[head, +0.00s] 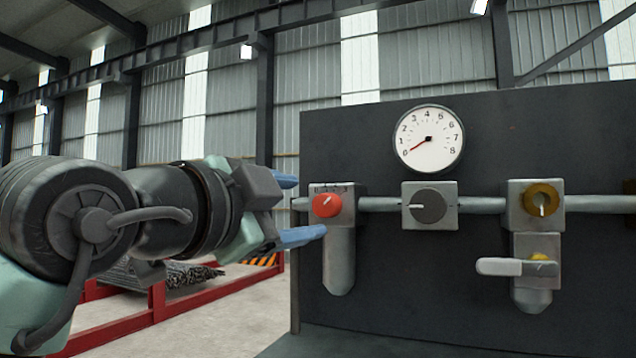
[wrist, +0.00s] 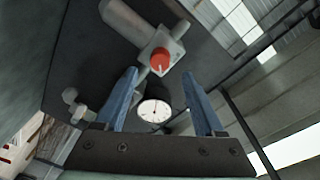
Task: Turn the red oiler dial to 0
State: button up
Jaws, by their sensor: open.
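The red oiler dial (head: 327,206) sits on a grey block at the left end of the pipe on the dark panel. Its white pointer line tilts toward the upper right; the marks above it are too small to read. In the wrist view the red dial (wrist: 160,60) shows beyond the fingertips, roughly between them. My gripper (head: 300,209) is open and empty, with its blue fingers just left of the dial and apart from it. In the wrist view my gripper (wrist: 162,72) has its two blue fingers spread wide.
A round gauge (head: 428,139) has its red needle near 0. A grey dial (head: 428,206), a yellow dial (head: 541,199) and a valve lever (head: 500,267) stand to the right. A grey cylinder (head: 338,262) hangs below the red dial. A red rack (head: 130,322) stands on the floor.

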aim_at(321, 205)
jog(key=p+x, duration=0.2)
jog(key=x, duration=0.3)
jog(key=shift+w+r, duration=0.1)
jog(key=shift+w+d, duration=0.1)
jog(key=shift+w, duration=0.2)
grip_shut()
